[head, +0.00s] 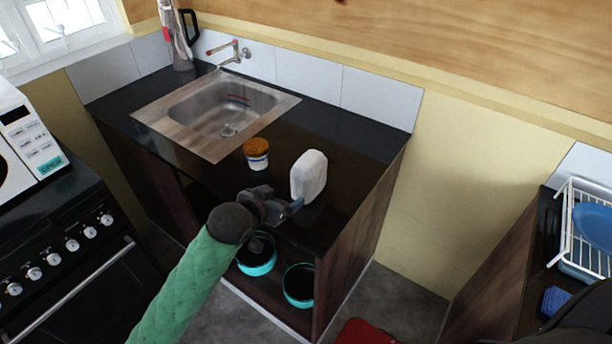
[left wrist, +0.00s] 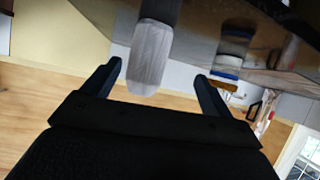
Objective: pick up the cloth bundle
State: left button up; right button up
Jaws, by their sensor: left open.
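The cloth bundle (head: 308,176) looks like a whitish, rounded upright block on the black counter, right of the sink. My left gripper (head: 280,205) is open at the counter's front, just in front and to the left of the bundle. In the left wrist view the bundle (left wrist: 152,58) shows upside down, between the lines of the two spread fingers and nearer the left one. The left gripper (left wrist: 158,72) holds nothing there. I cannot tell whether a finger touches the bundle. My right gripper is not in view.
A small tub with an orange-brown top (head: 257,154) stands left of the bundle. A sink (head: 205,150) lies behind it. Teal-rimmed pots (head: 299,300) sit on the open shelf below. A stove (head: 75,260) is at left, a dish rack (head: 565,225) at right.

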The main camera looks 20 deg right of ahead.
aim_at(297, 173)
pick_arm(q)
jog(key=shift+m+h, duration=0.6)
jog(key=shift+m, duration=0.2)
jog(key=w+d+r, duration=0.2)
jog(key=d+r, duration=0.1)
jog(key=shift+w+r, duration=0.1)
jog(key=shift+r, duration=0.15)
jog(key=shift+w+d+r, duration=0.1)
jog(key=shift+d+r, duration=0.05)
jog(key=shift+d, duration=0.2)
jog(key=shift+w+d, duration=0.15)
jog(key=shift+d, duration=0.1)
jog(key=shift+w+d+p, duration=0.2)
jog(key=shift+d+p, duration=0.1)
jog(key=shift+p, duration=0.05)
jog(key=shift+w+d+f, duration=0.25)
jog(key=shift+w+f, duration=0.05)
jog(key=shift+w+d+f+p, duration=0.15)
jog(key=shift+w+d+p, duration=0.1)
jog(key=shift+d+p, duration=0.1)
jog(key=p+x, duration=0.2)
jog(key=x, duration=0.1)
jog(key=shift+w+d, duration=0.15)
jog(key=shift+d, duration=0.2)
jog(key=shift+w+d+f, duration=0.25)
jog(key=shift+d+f, duration=0.1)
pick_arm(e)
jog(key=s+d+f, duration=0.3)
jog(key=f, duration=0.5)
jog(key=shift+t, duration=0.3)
